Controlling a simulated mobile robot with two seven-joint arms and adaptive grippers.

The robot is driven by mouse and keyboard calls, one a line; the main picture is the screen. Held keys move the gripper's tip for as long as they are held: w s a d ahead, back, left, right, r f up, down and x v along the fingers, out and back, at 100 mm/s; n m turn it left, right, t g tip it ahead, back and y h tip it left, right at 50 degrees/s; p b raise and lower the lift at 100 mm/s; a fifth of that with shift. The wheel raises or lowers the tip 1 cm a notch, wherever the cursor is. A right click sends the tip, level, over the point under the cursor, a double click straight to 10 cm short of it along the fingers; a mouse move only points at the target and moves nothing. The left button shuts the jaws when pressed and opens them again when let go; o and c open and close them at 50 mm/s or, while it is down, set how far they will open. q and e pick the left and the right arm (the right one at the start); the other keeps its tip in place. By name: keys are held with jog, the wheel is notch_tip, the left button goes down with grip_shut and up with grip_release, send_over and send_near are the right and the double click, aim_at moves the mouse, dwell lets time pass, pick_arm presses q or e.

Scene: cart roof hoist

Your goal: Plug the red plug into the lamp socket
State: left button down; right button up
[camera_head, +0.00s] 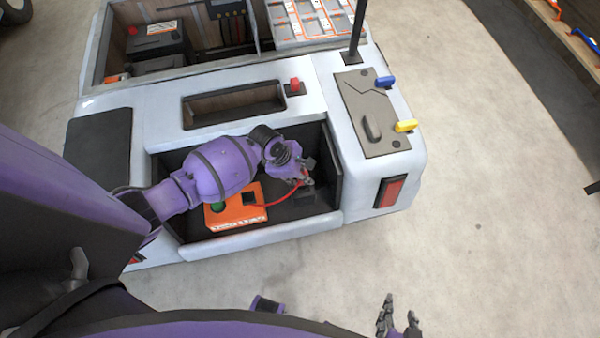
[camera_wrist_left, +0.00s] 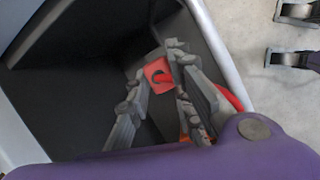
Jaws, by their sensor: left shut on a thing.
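The red plug (camera_wrist_left: 158,72) shows between the fingers of my left gripper (camera_wrist_left: 167,85) in the left wrist view. My left gripper (camera_head: 305,175) is shut on it inside the cart's open front compartment. In the head view the fingers mostly hide the plug. A red cable (camera_head: 284,200) runs from the plug to an orange box (camera_head: 235,212) with a green button and a black square part on top. A small dark block (camera_head: 306,196) lies just below the gripper; I cannot tell whether it is the lamp socket. My right gripper (camera_head: 398,317) is open and empty over the floor.
The compartment's side wall (camera_head: 336,165) stands close right of my left gripper, and its front lip (camera_head: 265,240) is below. Floor to the right is clear.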

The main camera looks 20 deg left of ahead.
jog(key=shift+w+r, duration=0.25)
jog(key=shift+w, duration=0.05)
pick_arm(q)
jog(key=shift+f, duration=0.25)
pick_arm(e)
jog(key=shift+f, duration=0.1)
pick_arm(q)
jog(key=shift+f+b, duration=0.45)
jog(key=shift+f, duration=0.9)
pick_arm(e)
jog(key=shift+s+f, duration=0.55)
jog(key=shift+f, duration=0.15)
pick_arm(q)
jog(key=c, duration=1.5)
grip_release()
jog(key=shift+r, duration=0.1)
jog(key=v, duration=1.1)
jog(key=shift+a+r, duration=0.15)
jog(key=shift+r, duration=0.2)
pick_arm(e)
jog(key=shift+w, duration=0.1)
